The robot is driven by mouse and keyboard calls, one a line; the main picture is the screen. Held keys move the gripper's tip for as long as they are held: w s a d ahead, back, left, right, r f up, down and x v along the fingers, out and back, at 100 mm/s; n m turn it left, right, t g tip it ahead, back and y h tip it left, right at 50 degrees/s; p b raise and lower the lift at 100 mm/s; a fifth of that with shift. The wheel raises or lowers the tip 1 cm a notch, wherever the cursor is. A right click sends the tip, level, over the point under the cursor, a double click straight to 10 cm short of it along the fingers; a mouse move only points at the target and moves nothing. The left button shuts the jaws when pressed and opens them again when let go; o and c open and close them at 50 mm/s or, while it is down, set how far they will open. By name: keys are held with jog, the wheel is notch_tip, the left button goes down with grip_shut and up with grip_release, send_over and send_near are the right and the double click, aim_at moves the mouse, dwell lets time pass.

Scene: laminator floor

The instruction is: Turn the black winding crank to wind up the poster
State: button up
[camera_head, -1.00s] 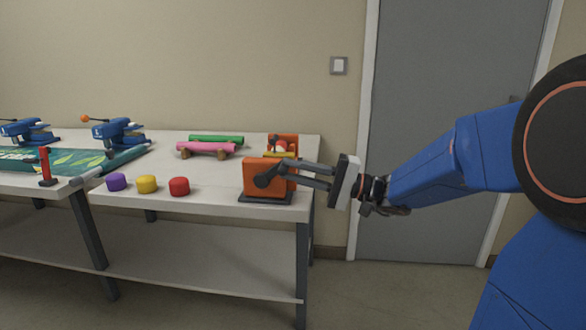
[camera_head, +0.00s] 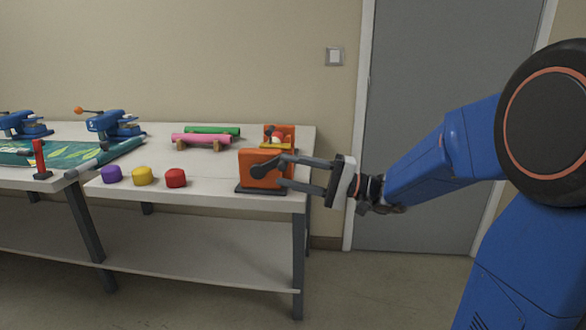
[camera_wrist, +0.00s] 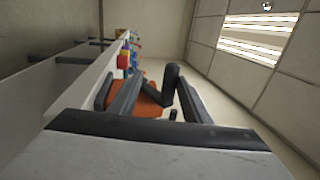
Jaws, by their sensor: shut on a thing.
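The orange winder (camera_head: 262,155) stands on a dark base at the right end of the white table. In the wrist view the black crank (camera_wrist: 170,82) shows between the two fingers, in front of the orange body (camera_wrist: 148,105). The exact contact is too small to tell. A teal printed poster (camera_head: 75,155) lies flat on the left part of the table.
Purple (camera_head: 111,174), yellow (camera_head: 142,175) and red (camera_head: 175,178) pieces stand along the front edge. Pink (camera_head: 200,139) and green (camera_head: 213,131) rolls lie behind. Blue machines (camera_head: 112,124) stand at the back left. A red-handled lever (camera_head: 39,157) is at the front left.

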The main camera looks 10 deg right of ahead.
jog(key=shift+r, duration=0.2)
dwell(0.6)
jog(key=shift+d, duration=0.1)
jog(key=v, duration=1.7)
jog(key=shift+d, duration=0.2)
jog(key=shift+a+f, duration=0.1)
